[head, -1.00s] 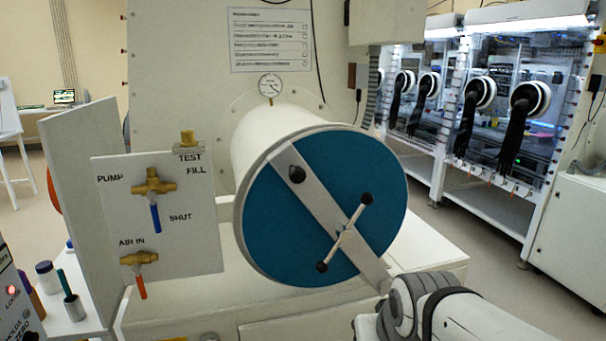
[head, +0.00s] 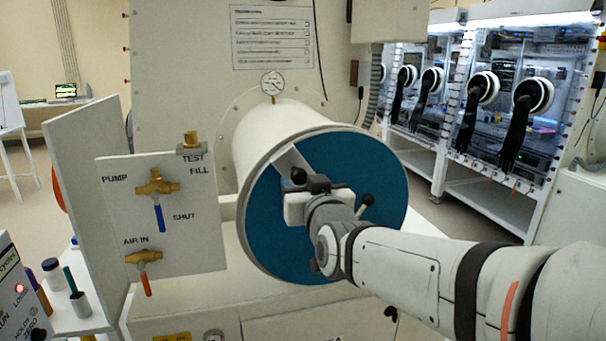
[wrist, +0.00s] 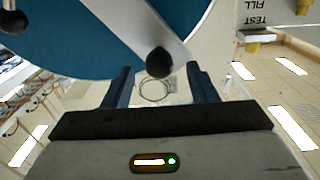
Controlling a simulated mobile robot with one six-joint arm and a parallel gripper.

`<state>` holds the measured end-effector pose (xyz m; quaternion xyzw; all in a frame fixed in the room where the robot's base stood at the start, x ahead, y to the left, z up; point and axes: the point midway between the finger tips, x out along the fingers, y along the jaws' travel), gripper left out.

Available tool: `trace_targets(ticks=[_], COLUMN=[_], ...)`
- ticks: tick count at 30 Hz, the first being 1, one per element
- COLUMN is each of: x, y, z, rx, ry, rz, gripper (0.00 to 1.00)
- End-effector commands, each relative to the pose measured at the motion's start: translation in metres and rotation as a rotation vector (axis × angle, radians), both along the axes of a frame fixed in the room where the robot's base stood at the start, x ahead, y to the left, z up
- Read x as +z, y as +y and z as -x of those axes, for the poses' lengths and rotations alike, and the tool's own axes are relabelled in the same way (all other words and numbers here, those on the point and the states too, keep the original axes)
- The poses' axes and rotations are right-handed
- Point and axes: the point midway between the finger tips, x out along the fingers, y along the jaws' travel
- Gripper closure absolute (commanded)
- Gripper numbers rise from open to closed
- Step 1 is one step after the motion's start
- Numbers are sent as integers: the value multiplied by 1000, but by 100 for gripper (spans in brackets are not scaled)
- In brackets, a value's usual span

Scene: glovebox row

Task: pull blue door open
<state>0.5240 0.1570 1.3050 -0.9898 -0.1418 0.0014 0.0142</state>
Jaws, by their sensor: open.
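The blue door (head: 375,165) is the round blue face on the end of the white cylinder, with a pale bar across it. It looks closed against the cylinder's rim. My gripper (head: 299,182) is in front of the door's upper left part, and my arm hides much of the door and bar. In the wrist view the door (wrist: 90,40) fills the upper left. A black ball knob (wrist: 159,62) on the bar sits just ahead of and between the two open fingers (wrist: 163,88). The fingers do not visibly touch it. A second black knob (head: 367,199) shows right of my wrist.
A valve panel (head: 205,240) with brass valves and blue and red levers stands left of the cylinder. A pressure gauge (head: 273,83) sits above it. Small bottles (head: 52,273) stand on a shelf at the lower left. Gloveboxes (head: 525,100) line the right background.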

Motion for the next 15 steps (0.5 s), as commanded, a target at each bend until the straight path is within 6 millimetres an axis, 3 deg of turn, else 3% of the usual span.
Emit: trace_targets(ticks=[6, 15], x=[1, 0], y=[7, 10], z=[-27, -39], rx=[-2, -2], ry=[2, 1], rz=[2, 0], gripper=[48, 48])
